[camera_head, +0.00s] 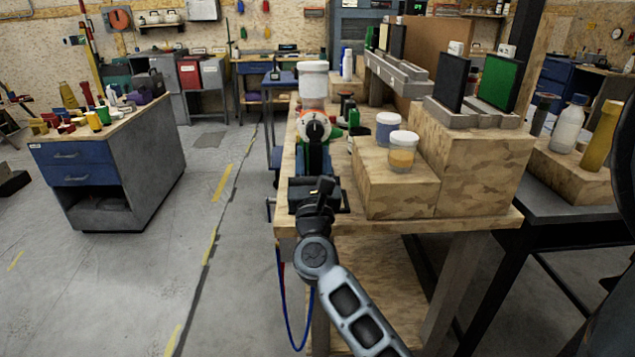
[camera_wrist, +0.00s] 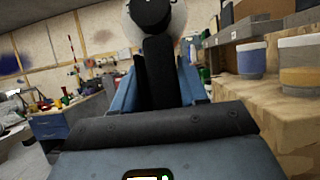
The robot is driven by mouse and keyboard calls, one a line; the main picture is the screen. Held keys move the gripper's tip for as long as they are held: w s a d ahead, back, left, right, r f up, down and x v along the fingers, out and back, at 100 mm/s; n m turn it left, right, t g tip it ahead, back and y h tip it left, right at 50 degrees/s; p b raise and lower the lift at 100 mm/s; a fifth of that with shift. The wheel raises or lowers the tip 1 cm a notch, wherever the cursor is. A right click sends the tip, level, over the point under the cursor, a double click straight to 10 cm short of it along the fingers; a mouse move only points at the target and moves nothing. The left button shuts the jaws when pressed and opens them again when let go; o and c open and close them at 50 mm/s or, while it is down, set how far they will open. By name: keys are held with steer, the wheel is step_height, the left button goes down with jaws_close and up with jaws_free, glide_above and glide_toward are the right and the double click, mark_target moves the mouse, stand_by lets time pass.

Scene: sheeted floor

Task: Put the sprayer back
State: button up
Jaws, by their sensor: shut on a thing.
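The sprayer (camera_head: 314,122) is upright, with a white cup on top, an orange-and-white body and a dark round knob facing me. It shows at the top of the wrist view (camera_wrist: 153,14), cut off by the frame edge, with its black handle running down between the blue fingers. My gripper (camera_head: 313,158) is shut on the sprayer's handle, over the left part of the wooden bench (camera_head: 402,222). My wrist hides the lower part of the handle, and I cannot tell its height above the bench top.
Right of the sprayer, a wooden block (camera_head: 395,188) carries two lidded jars (camera_head: 402,158). A taller block (camera_head: 478,165) bears a grey stand with black and green panels. A grey rack (camera_head: 398,72) stands behind. Open floor (camera_head: 225,200) separates the bench from a blue drawer cabinet (camera_head: 70,165).

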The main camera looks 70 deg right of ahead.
steer(key=d+f, duration=0.1)
steer(key=d, duration=0.2)
steer(key=d+f, duration=0.1)
steer(key=shift+w+d+f+b, duration=0.2)
steer(key=shift+w+f+b, duration=0.15)
steer(key=shift+b, duration=0.05)
steer(key=shift+f+b, duration=0.4)
steer(key=shift+f, duration=1.55)
steer(key=o, duration=0.7)
steer(key=shift+f, duration=0.1)
steer(key=shift+c, duration=0.2)
